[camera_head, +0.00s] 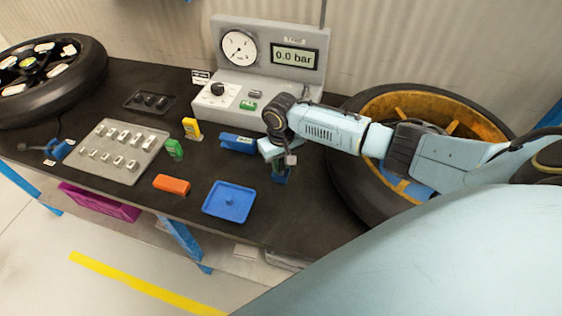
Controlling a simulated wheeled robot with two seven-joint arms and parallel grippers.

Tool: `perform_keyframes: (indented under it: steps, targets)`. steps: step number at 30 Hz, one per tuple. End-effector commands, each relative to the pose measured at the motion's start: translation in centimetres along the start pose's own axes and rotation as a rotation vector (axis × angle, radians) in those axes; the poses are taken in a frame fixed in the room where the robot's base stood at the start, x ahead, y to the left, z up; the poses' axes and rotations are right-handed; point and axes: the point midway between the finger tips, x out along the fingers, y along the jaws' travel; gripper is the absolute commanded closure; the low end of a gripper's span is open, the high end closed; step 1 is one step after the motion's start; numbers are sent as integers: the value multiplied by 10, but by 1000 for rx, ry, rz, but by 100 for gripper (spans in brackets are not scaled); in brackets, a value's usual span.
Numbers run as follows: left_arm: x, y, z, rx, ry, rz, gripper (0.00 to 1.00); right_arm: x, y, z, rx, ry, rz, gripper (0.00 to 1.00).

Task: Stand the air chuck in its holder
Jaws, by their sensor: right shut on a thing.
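My right gripper (276,156) reaches in from the right and points down near the front middle of the bench. It is shut on what looks like the air chuck (291,160), of which only a small grey part shows beside the fingers. A small dark blue piece (280,176) shows directly below the fingers. It may be the holder, but the gripper covers much of it, and I cannot tell whether the chuck touches it or stands in it. My left gripper is not in view.
A blue tray (230,202), an orange block (172,184) and a blue block (238,142) lie left of the gripper. The gauge box (225,95) stands behind. A wheel (350,165) lies at right. A grey plate of small parts (118,150) is at left.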

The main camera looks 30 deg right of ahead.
Motion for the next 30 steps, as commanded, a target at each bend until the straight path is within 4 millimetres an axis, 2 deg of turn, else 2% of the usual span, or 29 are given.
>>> perform_keyframes:
  steps: [30]
  targets:
    - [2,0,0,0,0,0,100,6,0,0,0,1,-1,98]
